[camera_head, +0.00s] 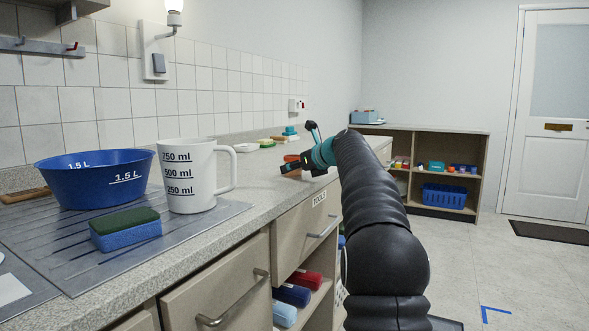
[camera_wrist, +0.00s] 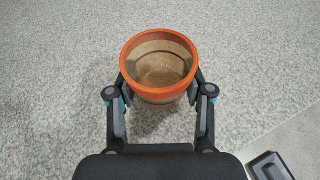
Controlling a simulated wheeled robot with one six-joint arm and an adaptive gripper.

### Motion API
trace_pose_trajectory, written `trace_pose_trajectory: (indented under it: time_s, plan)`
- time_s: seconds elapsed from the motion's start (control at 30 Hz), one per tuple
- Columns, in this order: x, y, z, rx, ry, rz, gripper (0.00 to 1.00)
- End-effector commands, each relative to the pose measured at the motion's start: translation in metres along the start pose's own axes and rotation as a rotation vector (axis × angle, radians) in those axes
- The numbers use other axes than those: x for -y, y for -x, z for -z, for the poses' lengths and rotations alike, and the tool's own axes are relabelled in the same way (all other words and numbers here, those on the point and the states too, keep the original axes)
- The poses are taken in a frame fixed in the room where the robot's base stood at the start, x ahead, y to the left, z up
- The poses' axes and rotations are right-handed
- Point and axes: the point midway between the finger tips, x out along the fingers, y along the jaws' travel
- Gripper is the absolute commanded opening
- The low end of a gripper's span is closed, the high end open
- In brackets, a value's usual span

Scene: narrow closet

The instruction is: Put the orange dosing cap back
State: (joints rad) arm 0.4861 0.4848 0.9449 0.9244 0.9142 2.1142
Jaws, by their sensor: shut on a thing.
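The orange dosing cap (camera_wrist: 159,68) is a round cup with an orange rim, its open mouth facing the wrist camera and its inside brownish. My gripper (camera_wrist: 160,92) is shut on it, one finger on each side. In the head view my gripper (camera_head: 303,165) is over the far part of the worktop, near its front edge, with a bit of the orange cap (camera_head: 291,159) showing. I cannot tell whether the cap touches the worktop or is just above it. I cannot make out a bottle that the cap belongs to.
The grey speckled worktop (camera_head: 262,185) runs along the left wall. A white measuring jug (camera_head: 190,178), a blue bowl (camera_head: 95,180) and a green-and-blue sponge (camera_head: 126,230) stand nearer. Small items lie behind my gripper.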

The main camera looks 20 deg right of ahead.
Motion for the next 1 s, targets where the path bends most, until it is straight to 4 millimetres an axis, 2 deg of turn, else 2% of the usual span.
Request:
trace_pose_trajectory:
  time_s: [0.03, 0.07, 0.1, 0.17, 0.57, 0.77, 1.0]
  plan:
    - [0.0, -0.001, 0.002, 0.0, -0.001, 0.0, 0.16]
    - [0.0, -0.001, 0.002, 0.0, 0.0, 0.0, 0.54]
    - [0.0, -0.001, 0.001, 0.0, 0.0, 0.0, 0.64]
    - [0.0, -0.001, 0.001, 0.0, 0.0, 0.0, 0.76]
    - [0.0, 0.002, -0.003, 0.0, 0.001, 0.0, 0.76]
    - [0.001, 0.032, -0.002, 0.001, 0.001, 0.003, 0.76]
    - [0.001, 0.081, -0.002, 0.001, 0.0, 0.003, 0.76]
